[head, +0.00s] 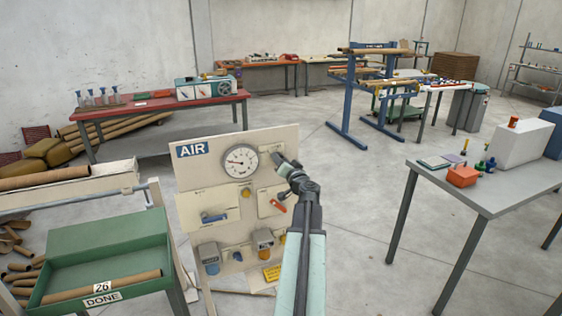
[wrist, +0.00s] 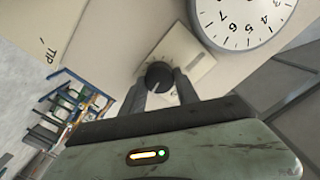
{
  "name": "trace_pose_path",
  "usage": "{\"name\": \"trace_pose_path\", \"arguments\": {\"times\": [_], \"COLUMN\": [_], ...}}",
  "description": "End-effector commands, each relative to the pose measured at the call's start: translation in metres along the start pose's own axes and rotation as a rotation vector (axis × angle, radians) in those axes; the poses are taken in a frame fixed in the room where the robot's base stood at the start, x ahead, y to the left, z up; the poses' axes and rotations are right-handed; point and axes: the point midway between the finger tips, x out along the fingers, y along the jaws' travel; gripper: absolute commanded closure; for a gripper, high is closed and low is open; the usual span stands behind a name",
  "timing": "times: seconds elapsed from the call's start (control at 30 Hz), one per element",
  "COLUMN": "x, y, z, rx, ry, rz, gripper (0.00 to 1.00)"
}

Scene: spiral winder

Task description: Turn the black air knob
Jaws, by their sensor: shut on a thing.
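The AIR panel (head: 235,165) is a cream board standing upright in front of me, with a round white gauge (head: 241,161) near its top. The gauge also shows in the wrist view (wrist: 243,18) at the top right. The black air knob (wrist: 159,76) sits on a pale plate beside the gauge. My gripper (wrist: 165,92) is shut on the knob, with one finger on each side of it. In the head view my gripper (head: 281,163) reaches the panel right of the gauge and hides the knob.
The panel also carries a blue lever (head: 214,217), a red lever (head: 278,205) and a yellow label (head: 271,273). A green tray (head: 100,255) marked DONE stands at the left. A grey table (head: 490,190) with an orange box (head: 463,176) stands at the right. Open floor lies behind the panel.

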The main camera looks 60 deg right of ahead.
Motion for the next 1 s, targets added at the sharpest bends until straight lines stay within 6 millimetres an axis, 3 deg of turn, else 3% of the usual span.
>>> {"name": "trace_pose_path", "arguments": {"times": [1.0], "x": [0.0002], "y": [0.0039], "z": [0.0016], "rx": [0.966], "ry": [0.002], "rz": [0.001], "gripper": [1.00]}}
